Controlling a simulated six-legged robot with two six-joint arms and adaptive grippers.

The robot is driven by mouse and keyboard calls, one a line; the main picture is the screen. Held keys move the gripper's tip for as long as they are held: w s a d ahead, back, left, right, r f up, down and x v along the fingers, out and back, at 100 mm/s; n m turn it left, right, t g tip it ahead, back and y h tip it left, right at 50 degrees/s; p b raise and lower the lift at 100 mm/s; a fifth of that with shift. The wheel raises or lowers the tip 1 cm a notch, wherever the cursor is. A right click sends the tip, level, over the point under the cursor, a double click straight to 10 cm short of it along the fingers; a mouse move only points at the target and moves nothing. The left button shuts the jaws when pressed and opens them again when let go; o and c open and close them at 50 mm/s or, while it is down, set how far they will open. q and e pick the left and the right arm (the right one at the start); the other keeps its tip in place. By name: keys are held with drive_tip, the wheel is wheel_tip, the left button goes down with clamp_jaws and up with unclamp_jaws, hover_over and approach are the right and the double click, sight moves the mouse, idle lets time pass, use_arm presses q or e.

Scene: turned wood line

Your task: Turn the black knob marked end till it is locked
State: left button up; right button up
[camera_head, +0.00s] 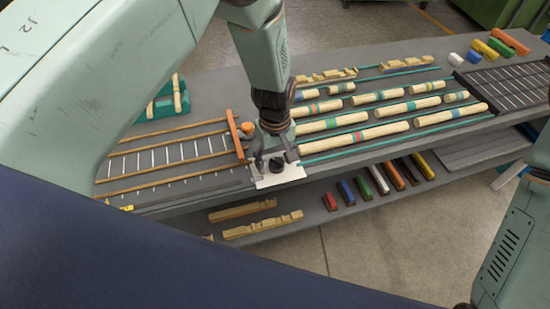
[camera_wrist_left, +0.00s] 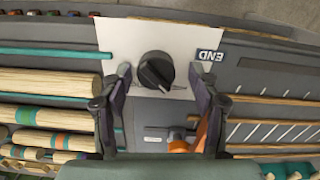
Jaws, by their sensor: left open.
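The black knob (camera_wrist_left: 157,72) sits on a white plate (camera_wrist_left: 130,35) in the left wrist view, with a label reading END (camera_wrist_left: 209,57) beside it, upside down in this view. The knob also shows in the head view (camera_head: 276,165), on its white plate (camera_head: 290,174) at the front edge of the bench. My left gripper (camera_wrist_left: 165,85) is open, its two fingers on either side of the knob with gaps between. In the head view my left gripper (camera_head: 272,155) hangs from above over the plate. My right gripper is not in view.
An orange-ended wooden rack (camera_head: 170,160) lies left of the plate. Turned wooden rods (camera_head: 355,137) lie in rows to the right, beside a dark slotted tray (camera_head: 505,85). A lower shelf holds coloured blocks (camera_head: 378,178) and wooden pieces (camera_head: 262,224).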

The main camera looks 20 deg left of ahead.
use_arm(q)
drive_tip(key=shift+d+r, duration=0.1)
drive_tip(key=shift+d, duration=0.2)
drive_tip(key=shift+c, duration=1.3)
drive_tip(key=shift+w+a, duration=0.15)
drive_tip(key=shift+a, duration=0.05)
drive_tip(key=c, duration=0.4)
drive_tip(key=shift+d, duration=0.1)
drive_tip(key=c, duration=0.5)
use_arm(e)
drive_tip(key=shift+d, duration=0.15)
